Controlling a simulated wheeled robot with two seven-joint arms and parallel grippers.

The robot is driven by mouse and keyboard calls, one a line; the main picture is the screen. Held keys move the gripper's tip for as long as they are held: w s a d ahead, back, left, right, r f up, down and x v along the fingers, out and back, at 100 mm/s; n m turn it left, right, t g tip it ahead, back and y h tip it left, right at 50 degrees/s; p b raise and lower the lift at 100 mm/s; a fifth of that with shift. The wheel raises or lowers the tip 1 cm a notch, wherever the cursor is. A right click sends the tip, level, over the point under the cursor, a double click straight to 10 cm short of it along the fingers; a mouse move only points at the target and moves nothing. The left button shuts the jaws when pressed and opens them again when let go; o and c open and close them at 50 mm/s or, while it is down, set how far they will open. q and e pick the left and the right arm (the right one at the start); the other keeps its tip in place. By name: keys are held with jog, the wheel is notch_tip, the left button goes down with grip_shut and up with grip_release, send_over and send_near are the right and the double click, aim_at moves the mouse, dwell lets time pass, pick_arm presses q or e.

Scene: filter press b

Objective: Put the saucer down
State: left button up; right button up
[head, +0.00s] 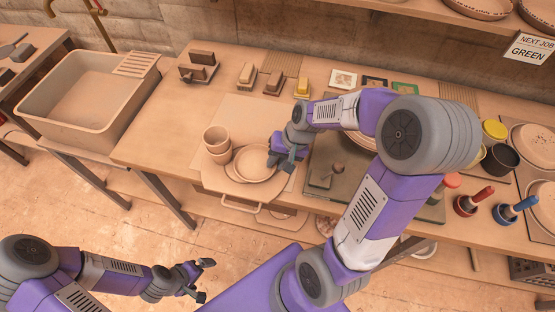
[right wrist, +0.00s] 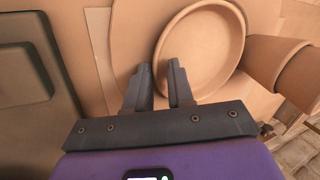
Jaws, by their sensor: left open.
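The saucer (head: 255,163) is a pale clay-coloured round dish near the table's front edge. In the right wrist view the saucer (right wrist: 207,52) fills the upper middle, its broad inside facing the camera. My right gripper (head: 287,158) is at its right side in the head view. In the wrist view the fingers of my right gripper (right wrist: 160,85) straddle the near rim, one inside the dish and one outside. Whether they press on the rim cannot be told. My left gripper (head: 204,280) is open and empty, low in front of the table.
Stacked clay cups (head: 216,142) stand just left of the saucer. A rounded board with a handle (head: 240,205) lies under this area at the front edge. A dark green mat (head: 345,190) lies to the right. A basin (head: 80,95) stands at the left.

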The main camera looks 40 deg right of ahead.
jog(key=shift+s, duration=0.1)
jog(key=p+v, duration=0.4)
jog(key=v, duration=0.8)
jog(key=shift+r, duration=0.15)
